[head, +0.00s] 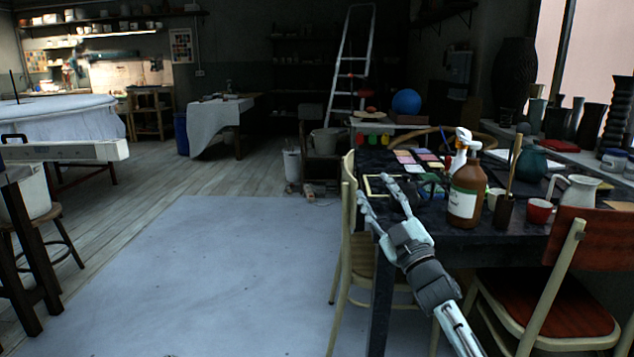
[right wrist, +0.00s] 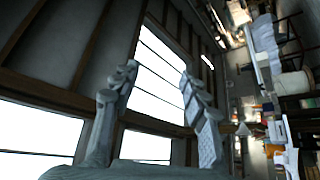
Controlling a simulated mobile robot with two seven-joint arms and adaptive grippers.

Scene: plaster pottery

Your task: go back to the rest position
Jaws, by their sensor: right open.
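My right gripper (head: 374,187) reaches up from the lower right in the head view, in front of the near left corner of the dark table (head: 418,240). Its two fingers are spread with nothing between them. The right wrist view shows the same gripper (right wrist: 158,70) open and empty, with bright window panes and dark beams behind it. My left gripper is in neither view.
On the table stand a brown bottle (head: 467,190), a red mug (head: 539,211) and a white pitcher (head: 576,191). A cream chair (head: 349,230) and a red-backed chair (head: 592,243) stand at the table. The pale floor (head: 230,270) left of it is clear.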

